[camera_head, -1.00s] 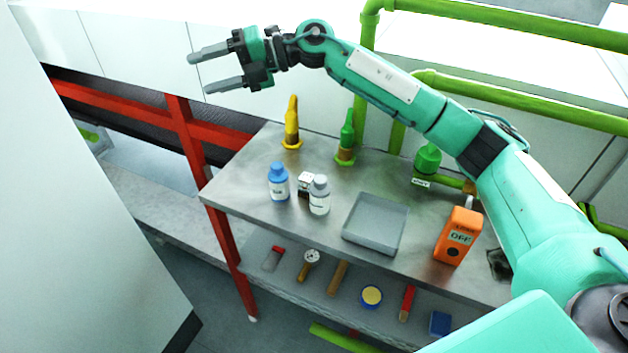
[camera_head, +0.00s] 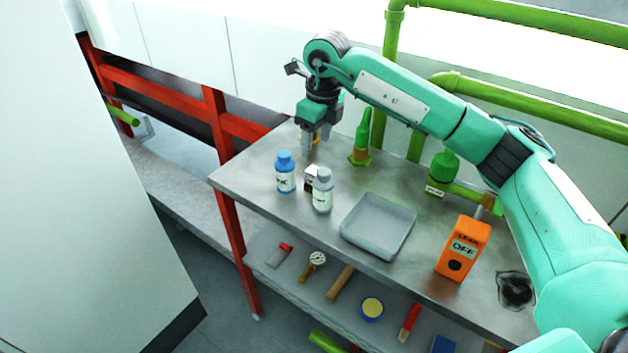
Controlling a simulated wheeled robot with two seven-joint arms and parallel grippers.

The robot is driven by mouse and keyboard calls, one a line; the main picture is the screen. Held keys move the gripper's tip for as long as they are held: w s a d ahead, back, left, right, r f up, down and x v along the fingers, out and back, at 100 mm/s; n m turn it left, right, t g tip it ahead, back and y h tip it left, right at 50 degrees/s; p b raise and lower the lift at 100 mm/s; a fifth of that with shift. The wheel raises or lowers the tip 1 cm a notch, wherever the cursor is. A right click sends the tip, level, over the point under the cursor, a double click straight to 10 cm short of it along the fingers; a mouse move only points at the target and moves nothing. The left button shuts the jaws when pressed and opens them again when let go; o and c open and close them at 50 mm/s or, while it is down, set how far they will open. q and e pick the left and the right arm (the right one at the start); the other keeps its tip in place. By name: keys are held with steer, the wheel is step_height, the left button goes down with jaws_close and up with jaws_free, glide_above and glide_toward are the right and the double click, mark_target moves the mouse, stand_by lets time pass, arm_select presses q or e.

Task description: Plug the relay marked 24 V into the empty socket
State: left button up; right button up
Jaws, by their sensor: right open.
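I cannot make out a relay marked 24 V or an empty socket in this view. A small white and dark box (camera_head: 311,178) stands on the metal table, partly hidden by a white bottle; no marking on it can be read. My right gripper (camera_head: 316,154) points down over the back left part of the table, behind the box, open with nothing seen between its fingers. It hides most of a yellow item (camera_head: 316,139) behind it. My left gripper is out of view.
A blue-capped bottle (camera_head: 285,172) and the white bottle (camera_head: 323,191) stand close to the box. A grey tray (camera_head: 378,227), an orange box reading OFF (camera_head: 463,247) and a green bottle-like item (camera_head: 362,137) share the tabletop. Tools lie on the lower shelf (camera_head: 300,282).

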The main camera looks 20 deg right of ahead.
mark_target(314, 170)
step_height(314, 170, down, 5)
steer(key=shift+w+a, duration=0.15)
steer(key=shift+a+f+p, duration=0.1)
steer(key=shift+f+p, duration=0.6)
steer(key=shift+f, duration=1.7)
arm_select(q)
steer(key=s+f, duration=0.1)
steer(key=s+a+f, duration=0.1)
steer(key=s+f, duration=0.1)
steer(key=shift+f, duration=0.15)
arm_select(e)
steer(key=c, duration=1.1)
steer(key=shift+c, duration=0.2)
